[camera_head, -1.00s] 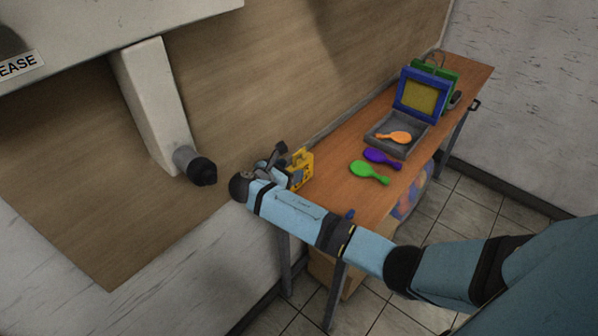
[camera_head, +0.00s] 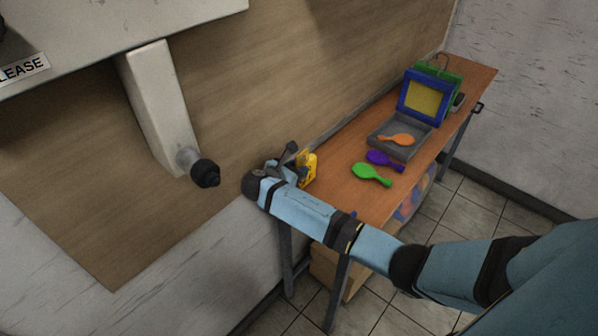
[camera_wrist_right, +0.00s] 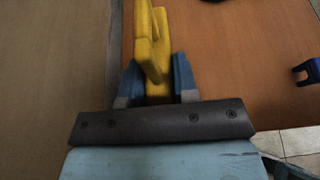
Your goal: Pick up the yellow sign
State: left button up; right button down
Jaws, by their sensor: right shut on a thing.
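The yellow sign (camera_head: 308,167) is at the near left end of the wooden table, partly hidden by my right gripper in the head view. My right gripper (camera_head: 290,170) is shut on it. In the right wrist view the yellow sign (camera_wrist_right: 152,45) stands between the two blue-grey fingers of the right gripper (camera_wrist_right: 156,80), seen nearly edge-on. I cannot tell whether its lower edge touches the table. My left gripper is not in view.
A wall runs along the table's back edge.

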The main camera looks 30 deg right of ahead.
notch_tip(320, 180, up, 20)
dwell(0.3)
jog(key=shift+f, duration=0.1)
dwell(0.4)
